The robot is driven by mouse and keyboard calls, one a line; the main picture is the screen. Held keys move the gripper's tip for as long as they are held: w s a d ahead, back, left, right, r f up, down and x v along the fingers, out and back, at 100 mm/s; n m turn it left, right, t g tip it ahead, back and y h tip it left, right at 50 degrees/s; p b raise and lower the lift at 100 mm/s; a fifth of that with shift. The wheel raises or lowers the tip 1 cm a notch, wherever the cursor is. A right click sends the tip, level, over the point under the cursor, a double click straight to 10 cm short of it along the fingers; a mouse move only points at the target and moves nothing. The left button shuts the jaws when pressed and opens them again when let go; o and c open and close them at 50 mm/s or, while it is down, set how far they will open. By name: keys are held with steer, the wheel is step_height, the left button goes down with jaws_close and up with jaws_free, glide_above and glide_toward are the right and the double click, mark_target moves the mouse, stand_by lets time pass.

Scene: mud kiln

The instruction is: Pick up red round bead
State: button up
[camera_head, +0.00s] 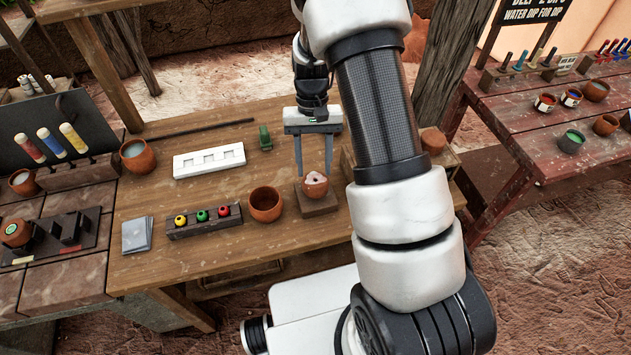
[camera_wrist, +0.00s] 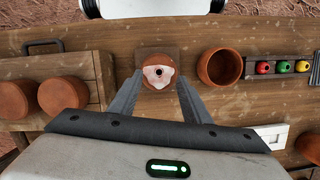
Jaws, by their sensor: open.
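The red round bead (camera_head: 224,211) sits at the right end of a dark wooden rack (camera_head: 190,231) in the head view, beside a green and a yellow bead. In the wrist view the red bead (camera_wrist: 263,67) is the rack's bead nearest the empty clay bowl. My gripper (camera_head: 313,172) is open and empty, pointing down over the small clay pot with a pale top (camera_head: 314,185). In the wrist view its fingers flank that pot in the picture. The red bead is to the left of my gripper in the head view and apart from it.
The empty clay bowl (camera_head: 265,205) stands between the rack and the pot's wooden block (camera_head: 319,206). A white slotted tray (camera_head: 208,161) and a green object (camera_head: 265,138) lie farther back. Grey tiles (camera_head: 137,235) lie left of the rack.

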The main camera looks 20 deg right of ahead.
mark_target(316, 179)
steer(key=shift+x, duration=1.75)
steer(key=shift+s+d, duration=0.15)
steer(key=shift+s, duration=0.05)
steer(key=shift+c, duration=0.2)
